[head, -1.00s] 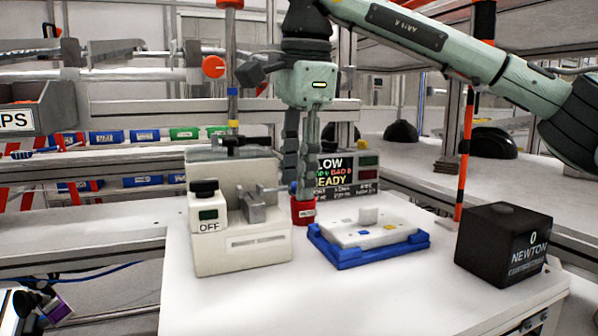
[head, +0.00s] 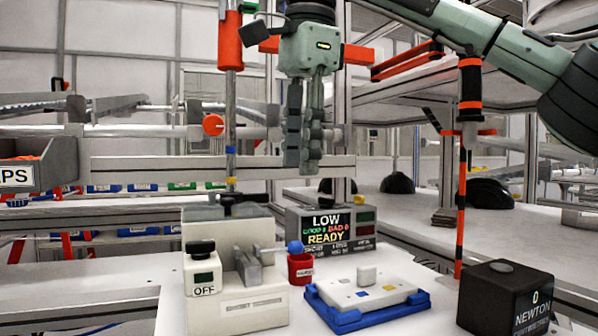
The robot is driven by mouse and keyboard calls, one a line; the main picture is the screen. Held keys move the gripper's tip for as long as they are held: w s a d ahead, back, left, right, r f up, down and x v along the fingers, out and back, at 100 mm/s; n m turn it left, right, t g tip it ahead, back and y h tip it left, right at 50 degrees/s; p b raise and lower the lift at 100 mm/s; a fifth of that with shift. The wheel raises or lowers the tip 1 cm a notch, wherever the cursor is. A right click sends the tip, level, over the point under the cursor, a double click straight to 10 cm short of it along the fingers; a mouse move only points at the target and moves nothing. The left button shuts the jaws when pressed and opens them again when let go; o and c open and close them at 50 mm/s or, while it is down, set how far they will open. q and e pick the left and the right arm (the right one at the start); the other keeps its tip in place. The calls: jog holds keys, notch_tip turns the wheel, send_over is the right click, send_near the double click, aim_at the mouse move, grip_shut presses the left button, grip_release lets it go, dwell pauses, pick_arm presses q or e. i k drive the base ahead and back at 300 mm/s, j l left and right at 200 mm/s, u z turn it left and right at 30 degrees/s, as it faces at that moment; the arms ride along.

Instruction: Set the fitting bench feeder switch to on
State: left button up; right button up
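The feeder switch (head: 203,276) is a small white box with a black knob on top and a dark window over a label reading OFF. It sits at the left front of a cream machine (head: 250,304) on the white bench. My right gripper (head: 301,168) hangs fingers down, above and behind the bench items and to the right of the switch, apart from it. Its fingers look close together and overlap, so I cannot tell whether it is open or shut. Nothing shows in it. My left gripper is out of view.
A rod with a blue knob (head: 295,247) sticks out beside a red cup (head: 301,268). A display (head: 327,229) reads LOW and READY. A blue tray (head: 345,322) holds a white plate. A black NEWTON box (head: 490,298) stands right. A red-and-black pole (head: 461,200) rises behind.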

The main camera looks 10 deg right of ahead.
aim_at(199, 250)
jog(key=k, duration=1.5)
